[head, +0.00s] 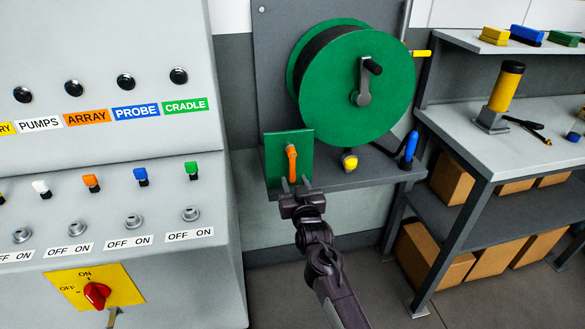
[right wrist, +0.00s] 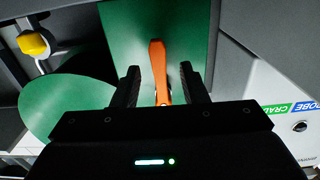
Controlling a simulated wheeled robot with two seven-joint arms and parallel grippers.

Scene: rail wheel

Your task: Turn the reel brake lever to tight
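The reel brake lever is the orange lever (head: 292,163) on an upright green plate (head: 273,152), just below the green reel. It stands close to vertical in the head view. My right gripper (head: 294,186) is at the lower end of the lever. In the right wrist view, its two dark fingers (right wrist: 160,88) are apart, one on each side of the orange lever (right wrist: 158,58), with a visible gap to each. The lower end of the lever is partly hidden behind the gripper body. No tight or loose marking is readable on the plate. My left gripper is not clearly seen.
The green reel (head: 338,95) with a crank (head: 364,85) is above the plate. A yellow knob (head: 349,162) and a blue handle (head: 410,148) are to the right. A grey control panel (head: 190,245) stands left, a workbench (head: 500,150) right.

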